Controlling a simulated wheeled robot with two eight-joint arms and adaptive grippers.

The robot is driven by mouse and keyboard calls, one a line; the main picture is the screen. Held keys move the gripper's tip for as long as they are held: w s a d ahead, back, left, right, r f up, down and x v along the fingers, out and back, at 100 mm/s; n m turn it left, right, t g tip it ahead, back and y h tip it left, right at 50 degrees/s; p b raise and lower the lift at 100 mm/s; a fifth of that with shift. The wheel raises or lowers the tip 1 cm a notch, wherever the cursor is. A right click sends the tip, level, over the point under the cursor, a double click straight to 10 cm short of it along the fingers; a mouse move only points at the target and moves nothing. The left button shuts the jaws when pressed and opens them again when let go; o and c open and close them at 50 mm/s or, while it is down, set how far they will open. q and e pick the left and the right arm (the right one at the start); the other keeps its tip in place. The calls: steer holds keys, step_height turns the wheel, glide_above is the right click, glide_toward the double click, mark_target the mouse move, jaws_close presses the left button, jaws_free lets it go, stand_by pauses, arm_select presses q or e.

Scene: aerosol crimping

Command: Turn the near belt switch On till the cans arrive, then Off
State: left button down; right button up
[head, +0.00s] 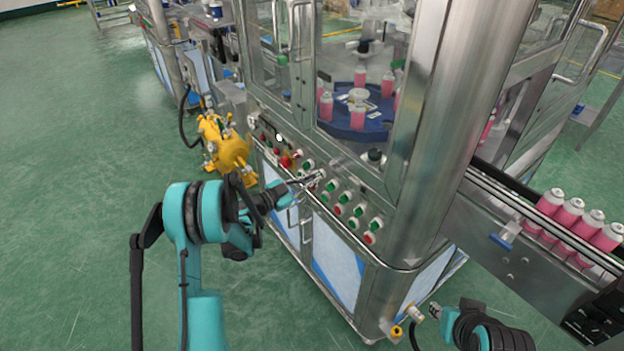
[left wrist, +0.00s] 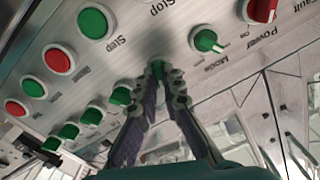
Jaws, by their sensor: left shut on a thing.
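My left gripper (head: 318,178) reaches the machine's control panel (head: 338,181) and is shut on a green switch knob (left wrist: 157,67), mostly hidden between its fingertips. The knob's label and turn position cannot be read. Several pink cans with white tops (head: 570,213) stand in a row on the near belt (head: 510,200) at right, toward its lower right end. My right gripper (head: 437,312) is at the bottom, below the machine corner and away from the panel; its fingers are too small to read.
Other green knobs (left wrist: 205,40), a red power knob (left wrist: 262,10) and round buttons (left wrist: 93,22) sit close around the left gripper. A steel corner post (head: 445,120) stands between panel and belt. Pink cans (head: 326,106) stand on a blue turntable behind glass. Yellow equipment (head: 225,145) stands at left.

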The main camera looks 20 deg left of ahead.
arm_select(q)
steer(key=n, duration=1)
steer(key=shift+n, duration=0.4)
stand_by(0.4)
steer(key=c, duration=1.7)
jaws_free()
steer(key=v, duration=1.2)
steer(key=shift+a, duration=0.1)
